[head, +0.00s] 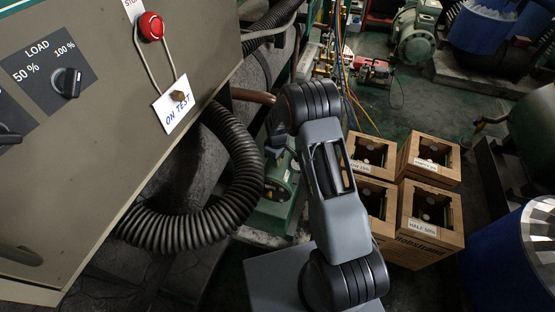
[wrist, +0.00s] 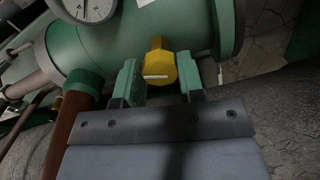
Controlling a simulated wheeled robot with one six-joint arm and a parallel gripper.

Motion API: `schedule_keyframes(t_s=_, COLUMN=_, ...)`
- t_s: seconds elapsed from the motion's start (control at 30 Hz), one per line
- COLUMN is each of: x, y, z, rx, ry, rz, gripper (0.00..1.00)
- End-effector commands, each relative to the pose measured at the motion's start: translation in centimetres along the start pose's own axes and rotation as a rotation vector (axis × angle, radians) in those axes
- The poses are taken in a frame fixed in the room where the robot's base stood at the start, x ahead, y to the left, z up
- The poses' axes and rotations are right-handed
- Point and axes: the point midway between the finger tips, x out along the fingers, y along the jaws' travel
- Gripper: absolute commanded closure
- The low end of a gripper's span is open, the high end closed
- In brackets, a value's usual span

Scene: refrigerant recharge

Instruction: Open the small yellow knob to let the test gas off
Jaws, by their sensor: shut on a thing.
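The small yellow knob (wrist: 159,66) is in the middle of the wrist view, in front of a green cylindrical vessel (wrist: 110,45). A short white line marks its face. My gripper (wrist: 160,82) has its two green-padded fingers on either side of the knob, shut on its lower part.
A pressure gauge (wrist: 88,8) and a brown pipe (wrist: 65,130) are left of the knob. The head view shows a grey control panel (head: 100,140), a black corrugated hose (head: 235,150) and cardboard boxes (head: 425,235) close to my arm.

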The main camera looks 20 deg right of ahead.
Motion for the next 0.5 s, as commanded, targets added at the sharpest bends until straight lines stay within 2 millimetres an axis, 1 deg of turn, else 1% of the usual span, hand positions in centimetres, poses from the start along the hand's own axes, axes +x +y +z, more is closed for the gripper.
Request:
schedule_keyframes(t_s=0.23, x=-0.01, y=-0.04, z=-0.11, rx=-0.100, ry=0.002, rz=0.001, gripper=0.88)
schedule_keyframes(t_s=0.5, x=-0.06, y=-0.07, z=-0.13, rx=-0.139, ry=0.002, rz=0.001, gripper=0.88)
